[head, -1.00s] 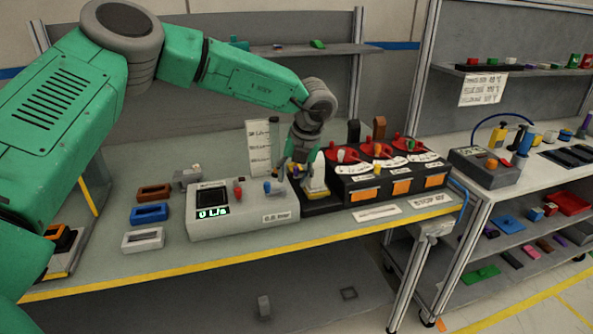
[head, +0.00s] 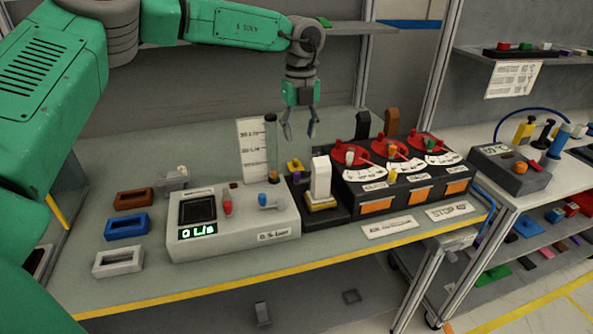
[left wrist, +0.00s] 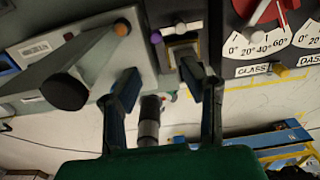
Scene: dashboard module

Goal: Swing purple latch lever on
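The purple latch lever shows as a small purple knob (head: 296,177) at the left edge of a black base (head: 330,212) in the head view. A white upright block (head: 320,177) with a yellow foot stands beside it on this base. The purple knob also shows in the left wrist view (left wrist: 156,38), ahead of my fingers and slightly left of the middle. My left gripper (head: 300,132) is open and empty, pointing down above and behind the black base, apart from the knob. The lever's arm is too small to make out. My right gripper is not in view.
A grey flow box (head: 235,228) with a display, red and blue knobs and a clear tube (head: 271,150) stands left of the base. A black panel (head: 395,195) with red dials stands right. Brown, blue and white frames (head: 125,226) lie at left.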

